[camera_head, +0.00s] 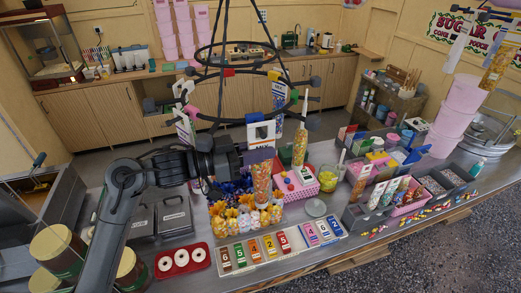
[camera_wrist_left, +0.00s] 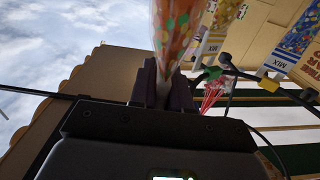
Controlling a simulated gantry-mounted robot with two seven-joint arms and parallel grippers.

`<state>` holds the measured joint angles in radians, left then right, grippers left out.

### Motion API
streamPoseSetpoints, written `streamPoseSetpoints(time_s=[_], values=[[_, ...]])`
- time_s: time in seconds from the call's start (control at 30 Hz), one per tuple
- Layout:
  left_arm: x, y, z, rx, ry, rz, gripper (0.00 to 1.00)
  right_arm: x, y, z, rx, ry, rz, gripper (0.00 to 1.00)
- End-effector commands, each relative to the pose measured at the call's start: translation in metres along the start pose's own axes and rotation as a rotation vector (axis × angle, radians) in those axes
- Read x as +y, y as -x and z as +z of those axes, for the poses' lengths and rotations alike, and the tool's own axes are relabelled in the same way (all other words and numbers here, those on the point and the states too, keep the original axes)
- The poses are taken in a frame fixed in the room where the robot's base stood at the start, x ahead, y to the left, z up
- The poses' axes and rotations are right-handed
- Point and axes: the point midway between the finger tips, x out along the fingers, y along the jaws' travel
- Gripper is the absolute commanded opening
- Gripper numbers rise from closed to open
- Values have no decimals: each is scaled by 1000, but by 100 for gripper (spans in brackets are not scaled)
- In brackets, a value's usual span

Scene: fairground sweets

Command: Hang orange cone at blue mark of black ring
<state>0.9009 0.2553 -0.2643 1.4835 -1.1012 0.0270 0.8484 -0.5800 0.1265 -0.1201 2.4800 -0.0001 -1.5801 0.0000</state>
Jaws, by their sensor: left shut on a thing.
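The black ring (camera_head: 245,121) hangs above the counter on black straps, with dark hooks around it. My left gripper (camera_head: 240,159) is below the ring's front and shut on the orange cone (camera_head: 262,184), a clear cone of orange sweets. In the left wrist view the cone (camera_wrist_left: 175,30) rises from between the fingers, orange with green pieces. The cone is apart from the blue mark. My right gripper is not in view.
Another filled cone (camera_head: 300,146) and a MIX-labelled bag (camera_head: 261,132) hang by the ring. Below are a sweets tray (camera_head: 245,220), a row of numbered cards (camera_head: 240,252), a red tray (camera_head: 182,262) and a pink basket (camera_head: 298,186). Pink tubs (camera_head: 450,120) stand at the right.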

Motion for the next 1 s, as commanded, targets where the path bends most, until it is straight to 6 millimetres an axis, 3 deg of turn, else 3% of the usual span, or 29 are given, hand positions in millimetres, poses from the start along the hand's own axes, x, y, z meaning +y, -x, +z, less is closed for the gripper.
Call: streamPoseSetpoints(time_s=[0.53, 1.0], values=[[-18, 0, -1, 1, -1, -1, 0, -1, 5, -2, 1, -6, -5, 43], [-19, 0, 0, 1, 0, -1, 0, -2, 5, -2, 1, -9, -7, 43]])
